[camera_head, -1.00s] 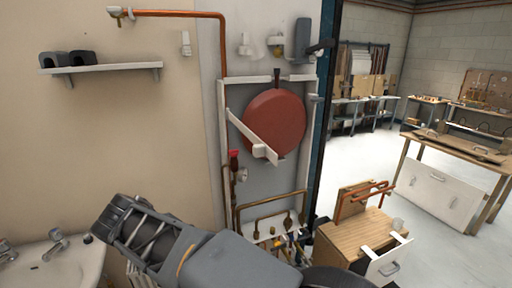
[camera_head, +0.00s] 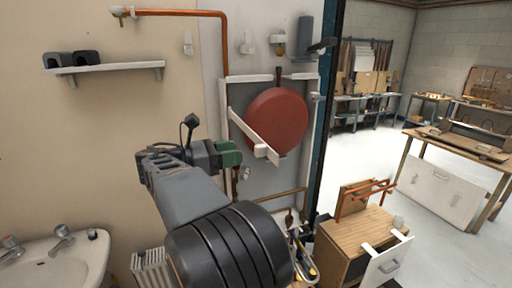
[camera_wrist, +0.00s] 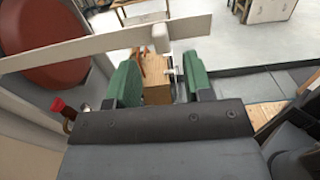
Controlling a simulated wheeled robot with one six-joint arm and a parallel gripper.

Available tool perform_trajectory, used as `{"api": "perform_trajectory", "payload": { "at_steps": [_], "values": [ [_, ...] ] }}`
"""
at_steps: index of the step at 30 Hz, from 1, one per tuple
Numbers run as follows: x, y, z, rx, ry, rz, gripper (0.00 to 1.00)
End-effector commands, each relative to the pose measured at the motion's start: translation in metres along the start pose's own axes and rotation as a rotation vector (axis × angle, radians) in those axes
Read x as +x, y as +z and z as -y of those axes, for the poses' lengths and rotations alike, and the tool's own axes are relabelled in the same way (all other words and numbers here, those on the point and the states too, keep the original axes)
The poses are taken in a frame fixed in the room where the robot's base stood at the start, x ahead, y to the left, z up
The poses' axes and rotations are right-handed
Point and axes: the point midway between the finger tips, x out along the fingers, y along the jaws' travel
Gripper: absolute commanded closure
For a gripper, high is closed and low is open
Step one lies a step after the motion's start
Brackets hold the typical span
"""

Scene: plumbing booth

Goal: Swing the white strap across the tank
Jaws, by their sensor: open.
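The white strap (camera_head: 255,136) slants down to the right across the front of the round red tank (camera_head: 284,118) in the head view. In the wrist view the strap (camera_wrist: 85,46) runs across the top, in front of the red tank (camera_wrist: 45,65) at the left. A pale block (camera_wrist: 160,38) on the strap appears between the fingertips. My gripper (camera_wrist: 160,62) has green fingers spread wide with nothing held.
A red-handled valve (camera_wrist: 58,106) and pipe are left of my gripper in the wrist view. Copper pipes (camera_head: 225,50) run up the panel. A wooden cabinet (camera_head: 362,237) stands at lower right, and a sink (camera_head: 60,262) at lower left. Open floor lies farther right.

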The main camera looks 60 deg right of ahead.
Motion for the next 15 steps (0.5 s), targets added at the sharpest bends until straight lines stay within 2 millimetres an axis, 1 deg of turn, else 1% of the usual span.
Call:
{"api": "perform_trajectory", "payload": {
  "at_steps": [1,6,9,15],
  "values": [
    [0.011,0.002,0.001,0.0,-0.004,0.0,0.53],
    [0.038,0.001,0.001,0.0,-0.004,-0.001,0.53],
    [0.05,0.001,0.001,0.001,-0.002,-0.001,0.53],
    [0.064,0.0,0.0,0.001,0.001,-0.001,0.53]
  ]
}}
